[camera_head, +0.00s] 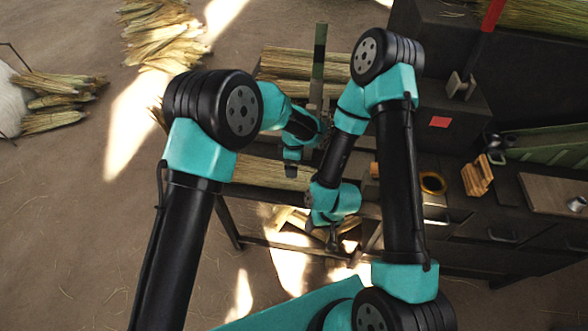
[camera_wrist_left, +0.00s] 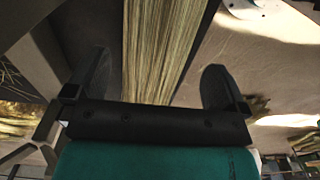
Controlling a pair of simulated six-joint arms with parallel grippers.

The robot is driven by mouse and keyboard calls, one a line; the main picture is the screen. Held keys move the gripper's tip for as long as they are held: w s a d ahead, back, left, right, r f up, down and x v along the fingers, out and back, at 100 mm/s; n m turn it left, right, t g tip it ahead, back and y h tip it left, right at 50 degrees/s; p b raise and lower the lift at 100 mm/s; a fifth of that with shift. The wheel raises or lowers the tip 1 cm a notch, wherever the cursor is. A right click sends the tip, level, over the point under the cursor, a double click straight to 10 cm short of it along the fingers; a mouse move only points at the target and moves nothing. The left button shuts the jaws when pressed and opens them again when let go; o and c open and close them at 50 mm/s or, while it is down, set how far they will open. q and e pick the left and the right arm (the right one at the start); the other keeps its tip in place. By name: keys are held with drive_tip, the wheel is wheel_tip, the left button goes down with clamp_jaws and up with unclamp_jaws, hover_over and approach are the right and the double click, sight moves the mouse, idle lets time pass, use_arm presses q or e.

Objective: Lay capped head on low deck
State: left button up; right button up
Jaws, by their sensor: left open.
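My left gripper (camera_head: 291,168) points down over the straw at the left part of the bench. In the left wrist view its two dark fingers (camera_wrist_left: 153,75) are spread wide. A long pale straw bundle (camera_wrist_left: 163,45) shows between them; I cannot tell whether it lies at fingertip depth. My right gripper (camera_head: 328,232) hangs low at the bench's front, near a lower level with pale pieces (camera_head: 290,218); its jaws are too small to read. I cannot pick out a cap on any straw head. Which surface is the low deck is unclear.
More straw (camera_head: 285,64) lies at the back of the bench beside an upright dark post (camera_head: 319,55). Straw bundles (camera_head: 160,38) lie on the floor at left.

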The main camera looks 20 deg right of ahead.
use_arm(q)
drive_tip(key=shift+r, duration=2.4)
